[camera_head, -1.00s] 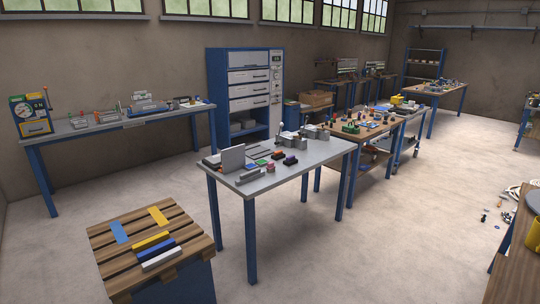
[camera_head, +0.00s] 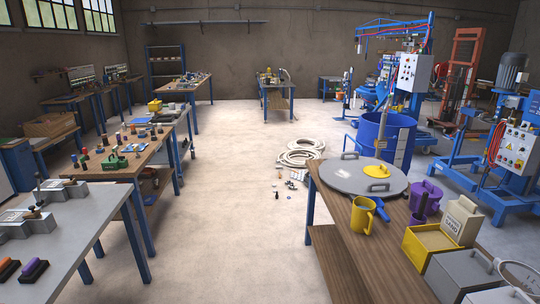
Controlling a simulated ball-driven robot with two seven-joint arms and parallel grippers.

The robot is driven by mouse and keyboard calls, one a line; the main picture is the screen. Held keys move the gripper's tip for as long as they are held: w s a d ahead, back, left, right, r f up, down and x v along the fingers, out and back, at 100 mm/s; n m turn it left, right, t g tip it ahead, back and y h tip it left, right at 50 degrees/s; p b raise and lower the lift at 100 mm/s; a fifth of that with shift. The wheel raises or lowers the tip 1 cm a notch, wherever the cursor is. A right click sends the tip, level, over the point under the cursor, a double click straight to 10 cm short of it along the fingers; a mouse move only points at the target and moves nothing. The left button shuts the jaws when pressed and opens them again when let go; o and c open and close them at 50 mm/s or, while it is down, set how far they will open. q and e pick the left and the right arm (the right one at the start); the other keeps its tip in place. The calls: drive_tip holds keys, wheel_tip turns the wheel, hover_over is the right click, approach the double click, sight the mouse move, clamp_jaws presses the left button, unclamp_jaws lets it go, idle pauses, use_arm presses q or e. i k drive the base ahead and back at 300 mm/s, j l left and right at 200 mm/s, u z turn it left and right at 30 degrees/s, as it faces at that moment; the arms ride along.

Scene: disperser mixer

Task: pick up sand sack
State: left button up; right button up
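A cream sack (camera_head: 461,219) with dark lettering, likely the sand sack, stands upright at the right of the wooden table (camera_head: 345,262) in the head view. The lettering is too small to read surely. A yellow box (camera_head: 428,246) stands in front of it, to the left, and partly hides its lower part. A purple jug (camera_head: 425,197) stands behind it to the left. Neither of my grippers shows in the head view.
A round grey lid (camera_head: 364,178), a yellow mug (camera_head: 364,215) and a blue scoop-like tool (camera_head: 382,209) lie left of the sack. Grey boxes (camera_head: 460,275) crowd the front right. The floor (camera_head: 235,220) left of the table is mostly clear, with coiled hoses (camera_head: 302,152) farther back.

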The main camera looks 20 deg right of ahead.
sight(461, 220)
drive_tip(key=i+z, duration=0.15)
drive_tip(key=i, duration=0.35)
drive_tip(key=i+j+z, duration=0.2)
drive_tip(key=i, duration=0.3)
drive_tip(key=i+j+z, duration=0.15)
drive_tip(key=i, duration=0.4)
